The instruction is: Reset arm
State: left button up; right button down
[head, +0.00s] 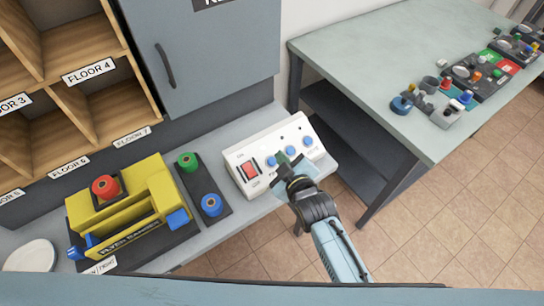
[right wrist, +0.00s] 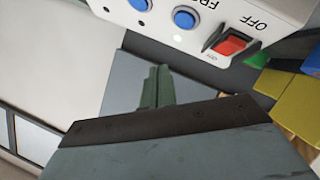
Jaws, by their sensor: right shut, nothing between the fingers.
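My right gripper (head: 286,162) reaches in from the lower right in the head view. Its green fingers are shut with nothing between them. They overlap the front of a white control box (head: 243,155) in that view; I cannot tell whether they touch it. In the right wrist view the shut fingers (right wrist: 157,88) show against a grey surface, just below the box face (right wrist: 205,55). The box has a red switch (head: 250,171) and blue knobs (head: 305,140). My left gripper is not in view.
On the counter (head: 240,213), left of the box, are a yellow flyer machine (head: 150,190) and a dark panel with green and blue buttons (head: 207,188). A wooden shelf (head: 80,40) and grey cabinet (head: 225,60) stand behind. A table (head: 370,60) with several devices stands right.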

dwell(0.6)
jog(key=s+d+f+m+g+h, duration=0.1)
jog(key=s+d+m+g+h, duration=0.35)
jog(key=s+d, duration=0.75)
jog(key=s+d+r+m+g, duration=0.2)
jog(key=s+d+m+g, duration=0.1)
jog(key=s+d, duration=0.3)
jog(key=s+d+r+m+g, duration=0.2)
jog(key=s+d+r, duration=0.1)
jog(key=s, duration=0.4)
notch_tip(320, 180, down, 25)
jog(key=g+b, duration=0.1)
jog(key=b, duration=0.1)
jog(key=s+d+f+g+b, duration=0.1)
jog(key=s+d+f, duration=0.2)
jog(key=s+f, duration=1.5)
jog(key=shift+f+g+h+b, duration=0.3)
jog(key=shift+f+g+h, duration=0.05)
jog(key=shift+h, duration=0.1)
